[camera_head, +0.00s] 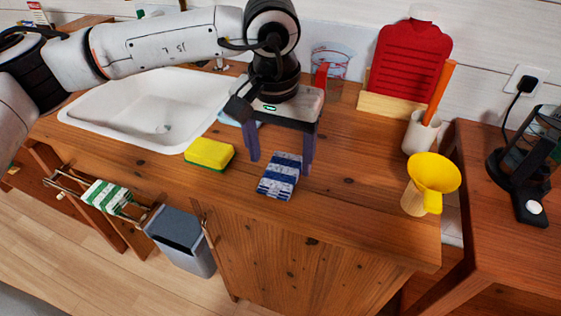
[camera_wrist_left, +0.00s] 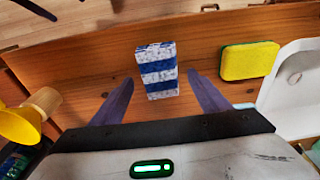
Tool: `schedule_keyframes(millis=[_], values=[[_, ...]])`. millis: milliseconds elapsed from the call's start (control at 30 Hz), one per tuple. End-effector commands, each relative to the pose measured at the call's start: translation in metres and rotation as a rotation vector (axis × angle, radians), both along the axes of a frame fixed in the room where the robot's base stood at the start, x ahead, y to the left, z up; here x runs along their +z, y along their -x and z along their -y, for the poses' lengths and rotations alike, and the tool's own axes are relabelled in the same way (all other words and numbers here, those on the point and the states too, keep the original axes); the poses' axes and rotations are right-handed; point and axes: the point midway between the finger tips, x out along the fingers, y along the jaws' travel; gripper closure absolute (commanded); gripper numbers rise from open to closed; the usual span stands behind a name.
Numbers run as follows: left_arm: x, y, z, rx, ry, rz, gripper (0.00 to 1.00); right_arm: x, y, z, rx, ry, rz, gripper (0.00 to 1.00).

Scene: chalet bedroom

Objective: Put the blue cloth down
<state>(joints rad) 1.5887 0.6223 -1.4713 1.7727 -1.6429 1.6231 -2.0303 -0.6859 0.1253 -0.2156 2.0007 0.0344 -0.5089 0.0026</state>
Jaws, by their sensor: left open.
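The blue cloth (camera_head: 279,177) is a folded blue-and-white striped bundle lying on the wooden counter, right of the sponge. It also shows in the left wrist view (camera_wrist_left: 157,71), ahead of and between the fingertips. My left gripper (camera_head: 281,168) is open, its two purple fingers pointing down above the counter around the cloth's back end. In the left wrist view the fingers (camera_wrist_left: 161,82) stand apart with a gap on each side of the cloth. My right gripper is not in view.
A yellow-green sponge (camera_head: 209,154) lies left of the cloth, by the white sink (camera_head: 148,108). A yellow funnel (camera_head: 433,174) and a white cup (camera_head: 421,131) stand to the right. A green-striped cloth (camera_head: 106,196) hangs on a front rail. Counter right of the cloth is clear.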

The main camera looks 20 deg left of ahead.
Motion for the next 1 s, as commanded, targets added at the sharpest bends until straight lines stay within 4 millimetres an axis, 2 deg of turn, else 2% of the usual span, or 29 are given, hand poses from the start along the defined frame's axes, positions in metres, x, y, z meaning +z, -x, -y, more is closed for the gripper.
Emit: schedule_keyframes(millis=[33, 200, 400, 600, 1000], values=[[0.013, 0.0, 0.0, 0.0, 0.001, 0.005, 0.31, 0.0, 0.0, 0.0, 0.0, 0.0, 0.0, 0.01], [0.051, 0.005, 0.0, 0.0, 0.001, 0.004, 0.31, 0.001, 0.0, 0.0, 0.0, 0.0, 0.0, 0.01], [0.08, 0.009, 0.0, 0.0, 0.0, 0.002, 0.31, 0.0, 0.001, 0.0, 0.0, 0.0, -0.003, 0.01], [0.09, 0.011, 0.0, 0.0, 0.001, 0.001, 0.31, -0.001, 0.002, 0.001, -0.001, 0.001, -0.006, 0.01], [0.09, 0.011, 0.0, -0.001, 0.0, 0.0, 0.31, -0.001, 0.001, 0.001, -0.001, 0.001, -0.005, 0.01]])
